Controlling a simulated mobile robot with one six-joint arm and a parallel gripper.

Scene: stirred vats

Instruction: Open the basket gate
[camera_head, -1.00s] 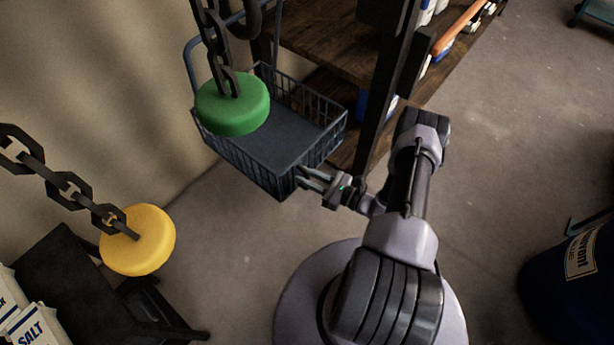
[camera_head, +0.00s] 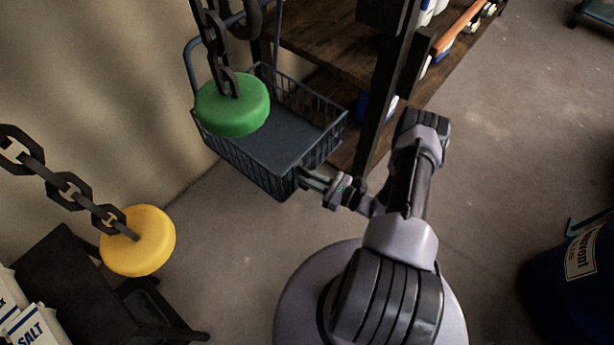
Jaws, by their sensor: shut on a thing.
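The blue-grey wire basket (camera_head: 240,165) hangs or stands near the wall, left of the shelf, with a tall looped handle at its back left. Its floor is bare where it shows. The gate (camera_head: 322,146) appears to be the barred side facing my arm, and it stands upright. My gripper (camera_head: 305,178) is at the basket's near right corner, shut on the gate's edge there. The exact part between the fingers is too small to make out. A green disc covers part of the basket's back left.
The green disc (camera_head: 232,104) and a yellow disc (camera_head: 138,240) hang on dark chains at the left. A wooden shelf (camera_head: 330,38) with dark posts stands behind my arm. A dark blue drum (camera_head: 570,285) is at the right. Floor between is clear.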

